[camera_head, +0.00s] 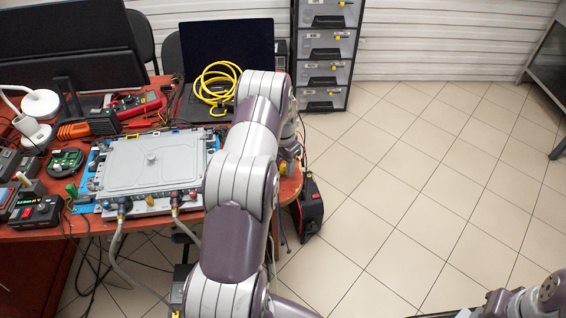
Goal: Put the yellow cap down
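My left arm reaches over the right part of the red-brown table (289,188), its wrist bent down near the right edge. My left gripper (291,163) is mostly hidden behind my own arm links; its fingers cannot be made out. A small yellow spot (283,168) shows beside it, low over the table edge; it may be the yellow cap, but I cannot tell whether it is held. A grey metal unit (150,165) lies on the table, with two hoses (116,243) at its front connectors. My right arm shows only at the bottom right corner; its gripper is out of view.
A laptop (226,45) with a coiled yellow cable (217,84) stands behind the unit. A red multimeter (138,103), a green circuit board (66,161) and small devices crowd the left side. A black-and-red case (308,207) is on the floor right of the table. Drawers (325,45) stand behind.

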